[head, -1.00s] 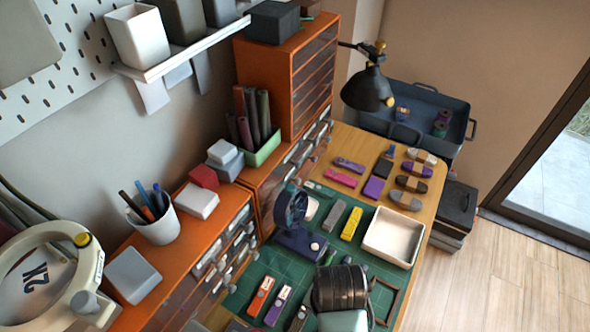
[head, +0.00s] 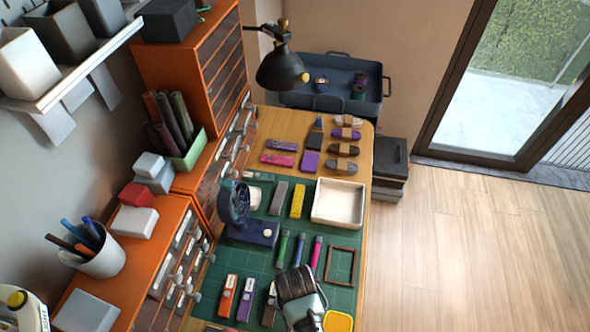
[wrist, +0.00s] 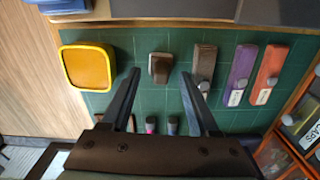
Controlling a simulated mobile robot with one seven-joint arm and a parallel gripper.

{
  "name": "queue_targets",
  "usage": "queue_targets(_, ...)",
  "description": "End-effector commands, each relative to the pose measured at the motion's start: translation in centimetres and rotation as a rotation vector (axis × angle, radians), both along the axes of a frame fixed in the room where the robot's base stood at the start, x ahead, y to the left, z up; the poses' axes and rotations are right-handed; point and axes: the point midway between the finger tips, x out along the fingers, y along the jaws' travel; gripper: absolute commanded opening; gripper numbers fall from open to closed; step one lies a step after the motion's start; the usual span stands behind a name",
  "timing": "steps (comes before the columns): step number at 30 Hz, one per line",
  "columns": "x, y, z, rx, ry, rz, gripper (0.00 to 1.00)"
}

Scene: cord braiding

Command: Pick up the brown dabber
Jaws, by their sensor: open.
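The brown dabber (wrist: 204,66) lies on the green mat beside the purple dabber (wrist: 240,76) and the orange dabber (wrist: 268,76). In the head view the brown dabber (head: 270,303) is a dark strip, partly covered by my gripper (head: 299,290). In the wrist view my gripper (wrist: 160,82) is open and empty, its fingers pointing toward the row. A small dark brown block (wrist: 160,68) shows between the fingertips. The brown dabber is just beyond the right fingertip, apart from the block. Finger height above the mat cannot be told.
A yellow-rimmed tray (wrist: 87,67) lies left of the fingers in the wrist view. Several slim markers (head: 299,249), an empty brown frame (head: 341,265), a blue tape-dispenser-like stand (head: 250,229) and a white tray (head: 339,203) are on the mat. Bare mat shows between them.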

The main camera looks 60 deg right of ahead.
Motion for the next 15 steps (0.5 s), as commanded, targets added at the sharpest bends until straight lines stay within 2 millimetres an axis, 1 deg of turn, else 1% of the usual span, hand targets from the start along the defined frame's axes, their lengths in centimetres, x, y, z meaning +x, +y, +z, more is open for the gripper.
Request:
queue_targets(1,0.0,0.0,-0.8,0.002,0.002,0.0,0.61)
queue_targets(4,0.0,0.0,-1.7,0.0,0.0,0.001,0.61)
queue_targets(7,0.0,0.0,-2.1,0.0,0.0,0.002,0.61)
queue_targets(13,0.0,0.0,-2.1,-0.001,-0.001,0.002,0.61)
queue_targets(15,0.0,0.0,-2.0,-0.001,-0.001,0.002,0.49)
